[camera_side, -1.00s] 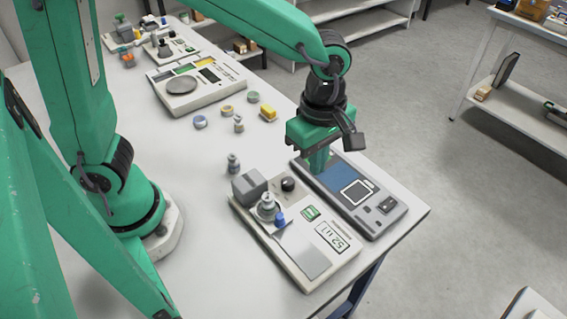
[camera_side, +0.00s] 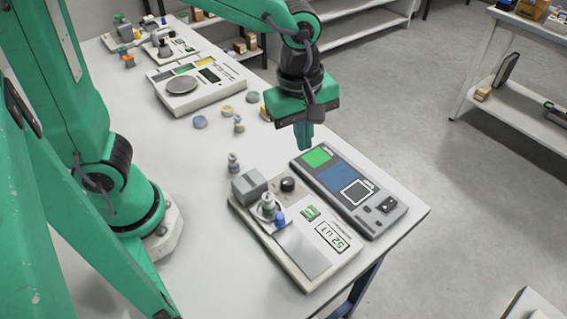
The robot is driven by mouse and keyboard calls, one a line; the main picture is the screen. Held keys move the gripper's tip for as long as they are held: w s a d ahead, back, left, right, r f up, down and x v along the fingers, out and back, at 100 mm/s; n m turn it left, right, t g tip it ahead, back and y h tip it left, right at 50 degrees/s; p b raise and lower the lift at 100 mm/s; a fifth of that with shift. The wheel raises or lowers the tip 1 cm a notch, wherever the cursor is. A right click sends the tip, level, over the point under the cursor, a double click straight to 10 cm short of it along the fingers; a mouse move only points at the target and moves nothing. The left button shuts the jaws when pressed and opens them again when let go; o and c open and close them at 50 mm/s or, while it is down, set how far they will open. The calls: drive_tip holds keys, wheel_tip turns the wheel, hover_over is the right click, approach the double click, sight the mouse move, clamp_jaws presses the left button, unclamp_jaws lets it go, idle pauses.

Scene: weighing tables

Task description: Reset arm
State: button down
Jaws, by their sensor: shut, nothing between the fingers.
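My green gripper (camera_side: 304,146) points down with its fingers together and nothing between them. It hangs above the white table, just behind the dark grey device (camera_side: 376,218).
A beige scale (camera_side: 310,278) at the front holds weights (camera_side: 268,206) and a grey block (camera_side: 249,186). Another scale (camera_side: 205,94) stands farther back. Several small weights (camera_side: 200,122) lie between them. The table's right edge is close to the grey device.

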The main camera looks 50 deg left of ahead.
drive_tip(key=s+a+r+m+t, duration=0.2)
drive_tip(key=s+a+r+m, duration=0.1)
drive_tip(key=a+m, duration=0.4)
drive_tip(key=s+a+r+m+t, duration=0.2)
drive_tip(key=s+a+m, duration=0.3)
drive_tip(key=a+m, duration=0.3)
drive_tip(key=shift+s+a+r+t, duration=0.15)
drive_tip(key=shift+a+r+t, duration=0.25)
